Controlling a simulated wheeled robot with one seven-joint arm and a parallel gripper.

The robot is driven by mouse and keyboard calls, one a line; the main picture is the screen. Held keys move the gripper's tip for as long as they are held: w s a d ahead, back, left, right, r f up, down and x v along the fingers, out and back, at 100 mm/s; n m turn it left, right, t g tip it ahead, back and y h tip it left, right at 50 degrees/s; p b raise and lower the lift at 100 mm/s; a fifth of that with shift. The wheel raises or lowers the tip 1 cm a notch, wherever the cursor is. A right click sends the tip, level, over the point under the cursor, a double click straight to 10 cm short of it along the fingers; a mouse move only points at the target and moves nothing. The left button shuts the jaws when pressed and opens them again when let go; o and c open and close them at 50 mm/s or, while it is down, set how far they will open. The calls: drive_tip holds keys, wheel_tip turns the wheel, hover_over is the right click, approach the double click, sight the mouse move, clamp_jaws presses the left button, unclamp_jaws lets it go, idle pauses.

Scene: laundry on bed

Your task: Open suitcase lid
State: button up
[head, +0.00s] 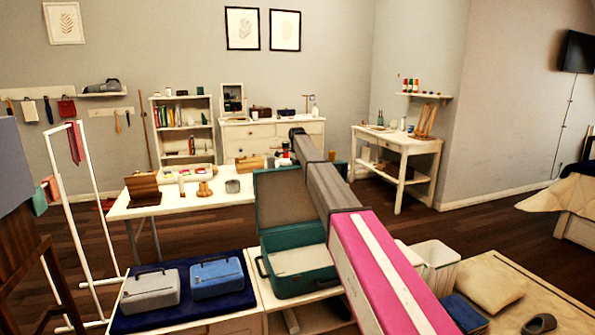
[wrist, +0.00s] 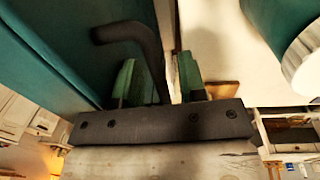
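The teal suitcase (head: 300,262) stands on a low white table in the head view. Its lid (head: 283,200) is raised roughly upright at the back, and the grey inside of the base shows. A dark handle is at the base's left side. In the wrist view my gripper (wrist: 162,78) shows two green fingers set apart. A dark bent handle (wrist: 135,32) runs down between or in front of them; I cannot tell whether they touch it. A teal surface (wrist: 40,70) is close on the left.
A grey case (head: 150,289) and a blue case (head: 217,278) lie on a dark blue cloth left of the suitcase. A white table with small objects (head: 225,211) stands behind the lid. A white bin (head: 436,255) is to the right.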

drive_tip(key=shift+w+r, duration=0.1)
drive_tip(key=shift+r, duration=0.05)
drive_tip(key=shift+a+r, duration=0.1)
drive_tip(key=shift+r, duration=0.35)
wheel_tip(320, 180, up, 10)
drive_tip(key=shift+w+f, duration=0.15)
drive_tip(key=shift+w, duration=0.15)
